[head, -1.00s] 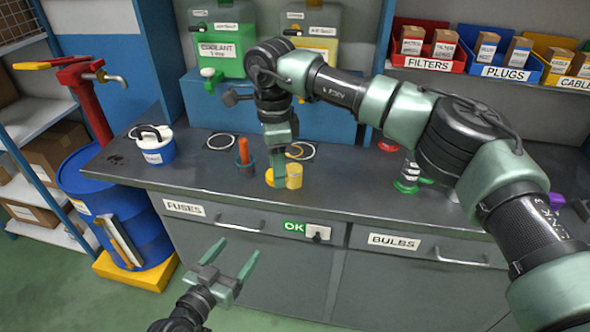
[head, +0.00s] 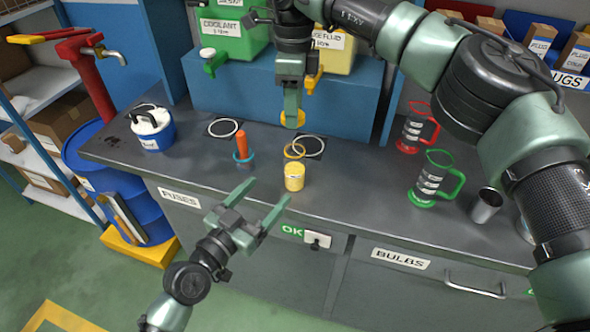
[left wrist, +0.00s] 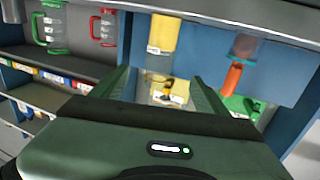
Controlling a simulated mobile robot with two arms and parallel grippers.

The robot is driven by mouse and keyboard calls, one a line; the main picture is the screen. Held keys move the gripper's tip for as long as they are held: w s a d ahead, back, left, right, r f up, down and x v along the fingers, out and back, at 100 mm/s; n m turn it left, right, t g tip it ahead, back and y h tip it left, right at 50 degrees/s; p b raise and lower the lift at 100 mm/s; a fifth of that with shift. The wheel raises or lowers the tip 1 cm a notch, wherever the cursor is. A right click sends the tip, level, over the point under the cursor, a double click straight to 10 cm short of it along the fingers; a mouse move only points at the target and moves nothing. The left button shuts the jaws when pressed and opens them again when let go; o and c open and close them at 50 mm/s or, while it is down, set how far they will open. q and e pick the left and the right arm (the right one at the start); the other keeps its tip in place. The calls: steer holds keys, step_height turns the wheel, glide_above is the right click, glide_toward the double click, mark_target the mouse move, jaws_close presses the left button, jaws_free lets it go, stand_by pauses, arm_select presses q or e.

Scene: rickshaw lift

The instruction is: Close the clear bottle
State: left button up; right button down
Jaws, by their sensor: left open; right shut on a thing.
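A small yellow jar (head: 294,184) with a pale label stands upright on the bench near its front edge. It also shows in the left wrist view (left wrist: 164,33). I cannot tell whether it is the clear bottle. My right gripper (head: 291,108) is shut on a yellow disc, lid-like (head: 293,120), held up behind and above the jar, apart from it. A yellow ring (head: 294,150) shows just behind the jar. My left gripper (head: 252,212) is open and empty in front of the bench, lower left of the jar, fingers pointing towards the bench.
An orange-handled tool in a teal-ringed holder (head: 244,158) stands left of the jar. A blue-and-white pail (head: 153,130) is further left. Clear jugs with green (head: 432,183) and red (head: 412,128) handles and a metal cup (head: 485,206) stand right. Coolant and fluid tanks stand behind.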

mark_target(288, 170)
arm_select(q)
steer(key=x, duration=1.2)
steer(key=shift+w+d, duration=0.1)
steer(key=shift+w, duration=0.15)
jaws_close()
